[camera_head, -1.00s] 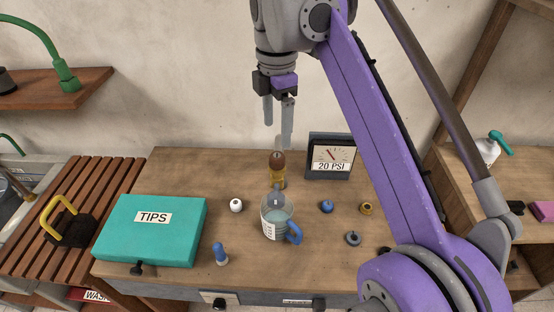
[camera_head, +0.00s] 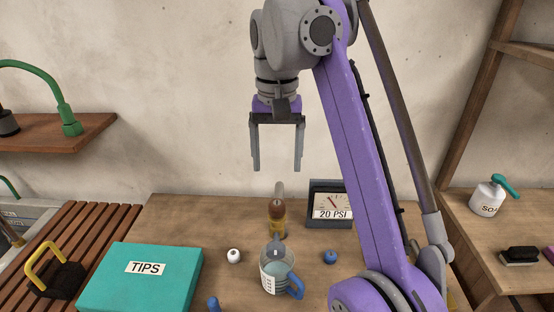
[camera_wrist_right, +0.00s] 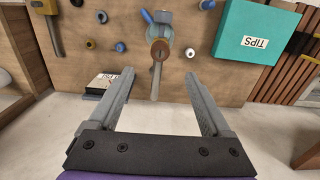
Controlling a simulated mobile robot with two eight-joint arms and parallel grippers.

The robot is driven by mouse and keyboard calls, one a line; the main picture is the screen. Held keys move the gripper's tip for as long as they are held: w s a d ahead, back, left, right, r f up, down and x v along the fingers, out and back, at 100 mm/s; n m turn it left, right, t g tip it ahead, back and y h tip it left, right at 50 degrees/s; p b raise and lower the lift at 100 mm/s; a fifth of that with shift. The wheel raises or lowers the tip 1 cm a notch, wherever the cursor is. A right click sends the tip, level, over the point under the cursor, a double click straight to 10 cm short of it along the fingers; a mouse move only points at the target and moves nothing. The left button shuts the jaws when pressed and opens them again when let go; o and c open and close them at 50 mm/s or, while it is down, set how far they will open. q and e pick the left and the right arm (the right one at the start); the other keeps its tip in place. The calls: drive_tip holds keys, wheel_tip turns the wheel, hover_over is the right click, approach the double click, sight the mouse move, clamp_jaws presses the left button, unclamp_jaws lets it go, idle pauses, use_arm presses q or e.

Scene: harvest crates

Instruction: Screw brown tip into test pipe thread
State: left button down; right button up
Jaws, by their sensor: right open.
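A grey pipe (camera_head: 279,189) shows at the same spot; how far the tip is in the thread cannot be told. My right gripper (camera_head: 277,168) is open and empty, pointing down above the tip, clear of it. In the right wrist view the brown tip (camera_wrist_right: 160,50) and grey pipe (camera_wrist_right: 155,82) lie between the lines of the open fingers (camera_wrist_right: 160,76). My left gripper is not in view.
A gauge reading 20 PSI (camera_head: 331,203) stands close right of the fitting. A jug with blue handle (camera_head: 268,282) stands in front. White (camera_head: 233,256) and blue (camera_head: 330,257) tips lie either side. A teal TIPS box (camera_head: 115,290) is at left.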

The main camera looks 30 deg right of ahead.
sight(277, 202)
wheel_tip(277, 202, down, 10)
drive_tip(key=b, duration=0.4)
drive_tip(key=shift+r, duration=0.2)
drive_tip(key=shift+f, duration=0.65)
drive_tip(key=shift+c, duration=0.3)
clamp_jaws()
drive_tip(key=m, duration=1.2)
